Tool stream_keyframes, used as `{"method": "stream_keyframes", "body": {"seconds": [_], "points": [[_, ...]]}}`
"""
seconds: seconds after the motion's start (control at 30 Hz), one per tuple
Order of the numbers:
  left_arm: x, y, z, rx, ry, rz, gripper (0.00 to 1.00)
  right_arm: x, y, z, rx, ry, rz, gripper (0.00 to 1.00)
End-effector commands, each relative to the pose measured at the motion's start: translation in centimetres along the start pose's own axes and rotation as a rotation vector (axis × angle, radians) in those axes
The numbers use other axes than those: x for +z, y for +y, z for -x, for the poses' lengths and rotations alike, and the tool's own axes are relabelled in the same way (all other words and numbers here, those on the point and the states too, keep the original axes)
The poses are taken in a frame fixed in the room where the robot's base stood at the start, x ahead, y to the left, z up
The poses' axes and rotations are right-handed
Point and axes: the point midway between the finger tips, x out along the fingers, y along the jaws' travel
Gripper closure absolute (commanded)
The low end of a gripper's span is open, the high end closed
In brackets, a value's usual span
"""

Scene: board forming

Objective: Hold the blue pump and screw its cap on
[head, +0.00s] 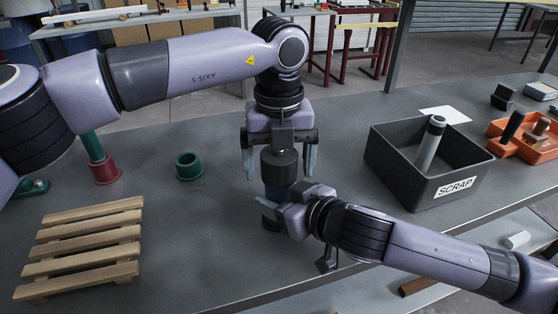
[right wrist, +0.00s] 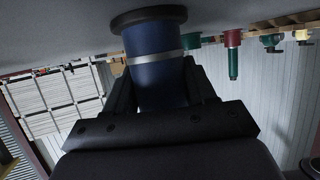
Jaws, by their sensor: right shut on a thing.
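The blue pump (head: 278,190) stands upright on the grey table near its front edge. In the right wrist view the blue pump (right wrist: 156,60) appears upside down, with a black foot flange and a silver band. My right gripper (head: 274,206) is shut on its body from the side; its fingers (right wrist: 160,85) flank the body in the wrist view. A dark grey cylinder, apparently the cap (head: 279,166), sits over the pump's top. My left gripper (head: 280,175) points down from above, its fingers spread either side of this cylinder with gaps. How far the cap is seated is hidden.
A black SCRAP bin (head: 448,195) holding a grey cylinder (head: 431,140) stands to the right. An orange tray (head: 530,138) lies beyond it. A green ring (head: 189,166), a red-and-green part (head: 104,168) and a wooden pallet (head: 85,245) are at left. Clear table lies between pallet and pump.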

Motion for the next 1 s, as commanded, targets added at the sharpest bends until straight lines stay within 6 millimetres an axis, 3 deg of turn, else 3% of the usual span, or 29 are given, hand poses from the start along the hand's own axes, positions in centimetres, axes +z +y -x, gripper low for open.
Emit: {"method": "stream_keyframes", "body": {"seconds": [0.27, 0.6, 0.87, 0.9, 1.0], "points": [[0.0, 0.0, 0.3, 0.0, -0.001, 0.001, 0.08, 0.0, 0.0, 0.0, 0.0, 0.0, 0.0, 1.0], [0.0, 0.0, 4.2, 0.0, -0.002, 0.001, 0.08, 0.0, 0.0, 0.0, 0.0, 0.0, 0.0, 1.0], [0.0, 0.0, 4.5, 0.0, 0.0, 0.001, 0.08, 0.0, 0.0, 0.0, 0.0, 0.0, 0.0, 1.0], [0.0, 0.0, 4.5, 0.0, 0.0, 0.001, 0.14, 0.0, 0.0, 0.0, 0.0, 0.0, 0.0, 1.0], [0.0, -0.1, 5.2, -0.002, -0.002, 0.033, 0.14, 0.0, 0.0, 0.0, 0.0, 0.0, 0.0, 1.0]]}}
